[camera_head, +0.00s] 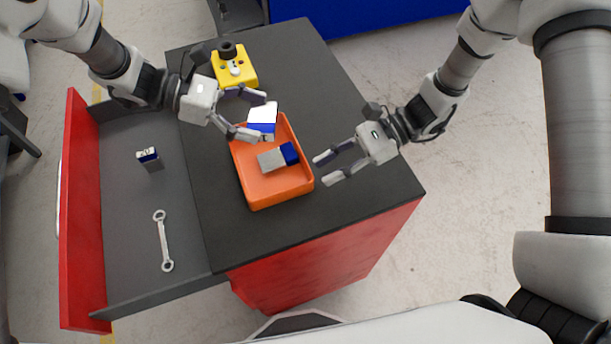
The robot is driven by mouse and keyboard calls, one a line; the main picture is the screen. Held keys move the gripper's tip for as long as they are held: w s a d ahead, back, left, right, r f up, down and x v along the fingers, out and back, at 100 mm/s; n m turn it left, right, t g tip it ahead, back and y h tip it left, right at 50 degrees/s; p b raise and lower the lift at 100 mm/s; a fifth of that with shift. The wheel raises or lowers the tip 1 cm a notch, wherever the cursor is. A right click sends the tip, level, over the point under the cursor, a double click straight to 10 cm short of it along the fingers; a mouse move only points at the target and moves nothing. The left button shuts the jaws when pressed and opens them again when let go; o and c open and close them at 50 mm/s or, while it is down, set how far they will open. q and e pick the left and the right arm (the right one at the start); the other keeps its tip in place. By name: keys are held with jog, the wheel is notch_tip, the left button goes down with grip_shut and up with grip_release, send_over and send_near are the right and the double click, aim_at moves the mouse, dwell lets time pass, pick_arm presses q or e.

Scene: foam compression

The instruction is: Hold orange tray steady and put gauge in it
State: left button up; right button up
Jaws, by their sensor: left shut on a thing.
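The orange tray (270,188) lies on the dark top of the red cabinet. My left gripper (257,117) is at the tray's far end, its fingers on either side of a blue block with a white face (263,115), and is shut on it. The block is over or at the tray's far rim; I cannot tell whether it touches the tray. A grey-and-blue block (271,160) lies inside the tray. I cannot tell for certain which item is the gauge. My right gripper (326,171) is open and empty, just right of the tray, fingers pointing at its side.
A yellow box with a black knob (234,68) stands at the far end of the cabinet top (300,40). The open drawer (120,215) at left holds a small blue-and-white-topped block (149,159) and a wrench (163,240). The near cabinet top is clear.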

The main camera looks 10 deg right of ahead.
aim_at(286, 192)
jog(key=x, duration=1)
jog(key=shift+f, duration=0.1)
grip_shut()
